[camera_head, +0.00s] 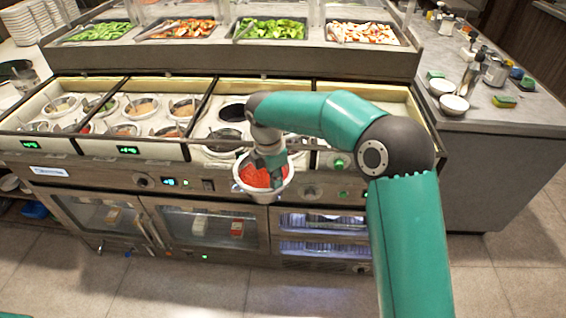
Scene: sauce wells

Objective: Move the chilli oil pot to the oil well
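The chilli oil pot (245,185) is a pale round pot with bright red contents. It hangs in the air just in front of the counter's front edge, roughly upright. My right gripper (275,178) reaches down to the pot's rim at its right side and seems shut on it; the fingertips are partly hidden. A dark, empty-looking round well (233,112) shows in the third bay of the counter, behind the pot. Another round well or pot (222,143) is nearer the front of that bay. I cannot tell which is the oil well. My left gripper is not in view.
Several sauce pots with ladles, one of them a tan-filled pot (141,106), fill the left bays. My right arm hides much of the right bay. Food trays (268,29) stand behind. A side counter (512,118) holds white bowls (453,104).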

